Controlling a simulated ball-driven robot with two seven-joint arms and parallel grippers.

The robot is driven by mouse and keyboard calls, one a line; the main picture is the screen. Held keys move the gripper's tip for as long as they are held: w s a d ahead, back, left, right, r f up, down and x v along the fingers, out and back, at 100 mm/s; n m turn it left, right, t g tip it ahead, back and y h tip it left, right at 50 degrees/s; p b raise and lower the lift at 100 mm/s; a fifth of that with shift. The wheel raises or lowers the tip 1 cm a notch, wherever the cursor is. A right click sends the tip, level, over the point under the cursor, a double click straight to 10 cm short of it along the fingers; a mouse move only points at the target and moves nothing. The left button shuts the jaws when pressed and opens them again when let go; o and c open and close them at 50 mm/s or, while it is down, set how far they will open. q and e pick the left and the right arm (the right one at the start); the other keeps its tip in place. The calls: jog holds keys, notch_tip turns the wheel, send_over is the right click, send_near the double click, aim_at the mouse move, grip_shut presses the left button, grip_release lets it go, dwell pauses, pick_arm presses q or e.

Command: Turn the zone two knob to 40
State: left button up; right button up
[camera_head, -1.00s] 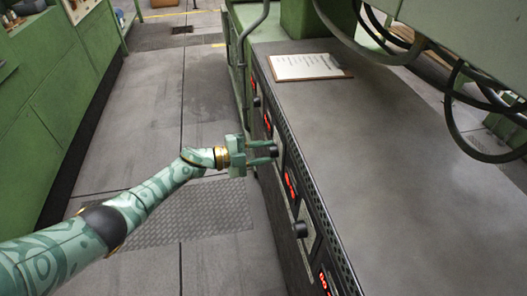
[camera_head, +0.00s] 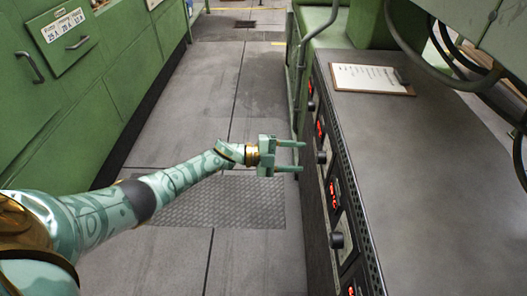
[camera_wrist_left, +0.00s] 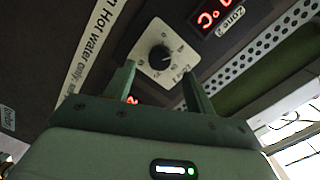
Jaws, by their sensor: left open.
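The black zone two knob (camera_wrist_left: 160,58) sits on a pale square dial plate (camera_wrist_left: 142,45) in the left wrist view, near a red-lit display (camera_wrist_left: 213,17) labelled Zone 2. Its pointer setting is too small to read surely. In the head view, the knob (camera_head: 321,157) is the middle one of the visible knobs on the cabinet's side panel. My left gripper (camera_head: 303,157) is open and empty, its two fingers pointing at this knob with a small gap before it. In the wrist view the fingertips (camera_wrist_left: 160,75) lie either side of the dial's lower part. My right gripper is out of view.
Another knob (camera_head: 337,240) is nearer on the panel and one (camera_head: 311,106) farther off. A clipboard (camera_head: 372,78) lies on the grey cabinet top (camera_head: 430,190). Dark cables hang at upper right. The floor aisle (camera_head: 240,110) left of the panel is clear.

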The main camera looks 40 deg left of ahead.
pick_arm(q)
jog(key=f+p+v, duration=0.1)
jog(key=v, duration=1)
jog(key=shift+a+r, duration=0.15)
jog(key=shift+r, duration=0.3)
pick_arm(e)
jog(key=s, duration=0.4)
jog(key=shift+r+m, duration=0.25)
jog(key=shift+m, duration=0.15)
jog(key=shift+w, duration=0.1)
